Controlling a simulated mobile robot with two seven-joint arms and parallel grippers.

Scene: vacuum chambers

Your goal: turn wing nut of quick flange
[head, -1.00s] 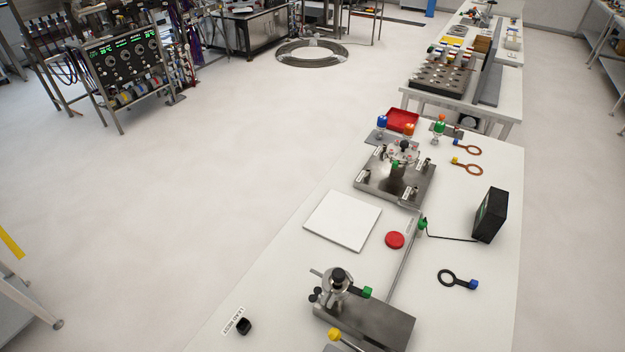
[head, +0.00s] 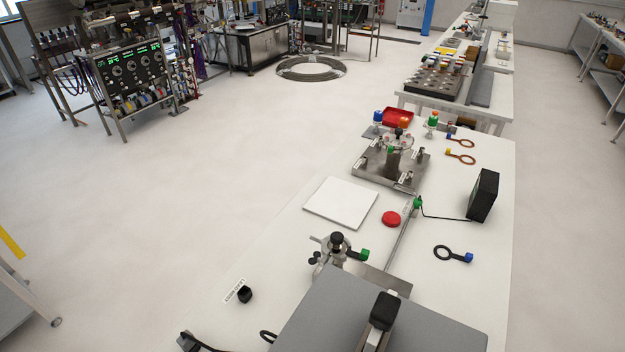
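The quick flange (head: 337,256) stands upright on its metal plate near the front of the table, with a black knob (head: 337,238) on top. Small dark knobs stick out at its left side; which part is the wing nut is too small to tell. A short black bar with a green end (head: 364,254) sticks out to its right. A large grey body, apparently part of my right arm, covers the lower middle and hides most of the plate. A black-tipped part lies over it; I cannot make out two fingertips. My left gripper is not recognisable in view.
A small black cap (head: 245,294) is at the left. Unclear dark parts show at the bottom left edge.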

